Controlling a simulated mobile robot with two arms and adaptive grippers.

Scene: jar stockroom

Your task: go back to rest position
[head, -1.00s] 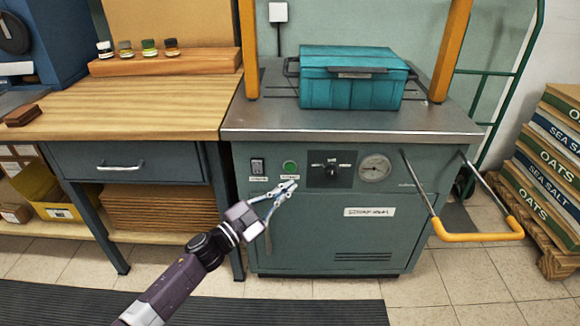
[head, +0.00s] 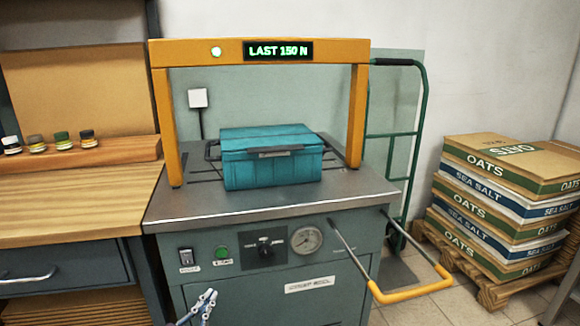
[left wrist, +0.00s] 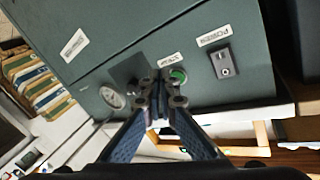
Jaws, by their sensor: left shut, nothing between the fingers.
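My left gripper (head: 197,308) shows at the bottom edge of the head view, in front of the strapping machine's (head: 330,281) front panel. In the left wrist view its fingertips (left wrist: 161,88) are together with nothing between them, near the green button (left wrist: 178,75). I cannot tell whether they touch the panel. My right gripper is not in view.
A teal chest (head: 270,158) sits on the machine's top under the orange arch (head: 362,115), whose display (head: 278,50) reads "LAST 150 N". A yellow-gripped handle (head: 411,290) juts out at the front right. Stacked sacks (head: 480,217) stand on a pallet at right; a wooden bench (head: 75,209) is at left.

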